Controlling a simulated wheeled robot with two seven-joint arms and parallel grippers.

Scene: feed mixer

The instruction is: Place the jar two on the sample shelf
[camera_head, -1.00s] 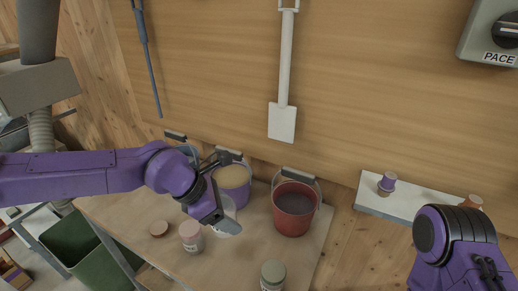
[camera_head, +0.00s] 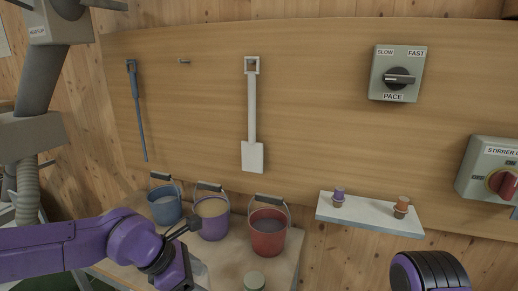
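The sample shelf (camera_head: 369,214) is a pale ledge on the wall, right of the buckets. It bears a small purple-topped vessel (camera_head: 338,196) on its left and a small orange-topped one (camera_head: 401,207) on its right. A jar with a greenish lid (camera_head: 254,281) stands on the bench at the bottom edge, mostly cut off. My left gripper (camera_head: 182,272) is low over the bench in front of the purple bucket; a whitish jar shows partly behind it. Its fingers are not clear. I cannot tell which jar is jar two. My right arm shows at the lower right, its gripper out of view.
Blue (camera_head: 166,205), purple (camera_head: 212,218) and red (camera_head: 268,234) buckets stand along the back of the bench. The pace dial (camera_head: 398,76) and stirrer switch (camera_head: 491,173) are at the right.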

